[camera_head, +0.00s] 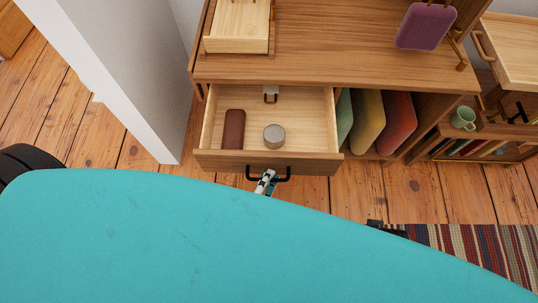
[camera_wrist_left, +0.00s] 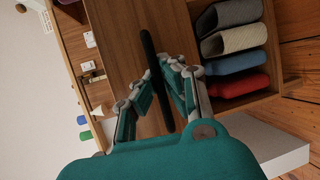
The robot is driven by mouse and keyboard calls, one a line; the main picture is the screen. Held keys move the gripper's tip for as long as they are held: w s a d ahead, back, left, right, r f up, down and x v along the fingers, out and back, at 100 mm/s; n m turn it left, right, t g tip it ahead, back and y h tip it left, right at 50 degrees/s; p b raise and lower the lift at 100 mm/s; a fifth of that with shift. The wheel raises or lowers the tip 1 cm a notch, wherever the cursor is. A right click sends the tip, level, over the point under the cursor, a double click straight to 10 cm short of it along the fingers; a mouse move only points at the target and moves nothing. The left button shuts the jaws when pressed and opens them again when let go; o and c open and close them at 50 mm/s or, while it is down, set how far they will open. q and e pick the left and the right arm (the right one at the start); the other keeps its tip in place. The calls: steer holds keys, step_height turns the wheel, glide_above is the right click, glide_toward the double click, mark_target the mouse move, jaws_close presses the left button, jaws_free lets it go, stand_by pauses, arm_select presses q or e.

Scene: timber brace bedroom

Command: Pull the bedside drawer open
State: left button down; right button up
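The bedside drawer (camera_head: 318,158) stands pulled out from the wooden cabinet, and its inside shows in the head view. It holds a brown case (camera_head: 233,130), a round grey tin (camera_head: 274,136) and a small pale item with a dark clip (camera_head: 271,93) near the back. The black bar handle (camera_head: 284,178) is on its front. My left gripper (camera_head: 266,182) is at the middle of the handle. In the left wrist view the handle (camera_wrist_left: 147,45) runs between its fingers (camera_wrist_left: 163,75), which are closed on it. My right gripper is not seen.
The cabinet top (camera_head: 330,50) bears a wooden box (camera_head: 238,28) and a purple item (camera_head: 426,27). Coloured cushion-like items (camera_head: 368,122) fill the compartment right of the drawer. A white wall edge (camera_head: 140,100) stands left. A striped rug (camera_head: 480,245) lies right. Planks in front are partly clear.

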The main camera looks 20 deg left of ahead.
arm_select(q)
steer(key=s, duration=0.1)
steer(key=s+d, duration=0.1)
steer(key=s, duration=0.1)
steer(key=shift+s+r, duration=0.15)
steer(key=shift+s, duration=0.15)
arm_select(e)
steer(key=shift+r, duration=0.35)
arm_select(q)
steer(key=c, duration=1.5)
jaws_free()
steer(key=shift+o, duration=0.4)
steer(key=shift+s, duration=0.1)
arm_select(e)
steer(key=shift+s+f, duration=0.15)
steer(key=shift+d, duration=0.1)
arm_select(q)
steer(key=v, duration=1.2)
steer(key=shift+d, duration=0.1)
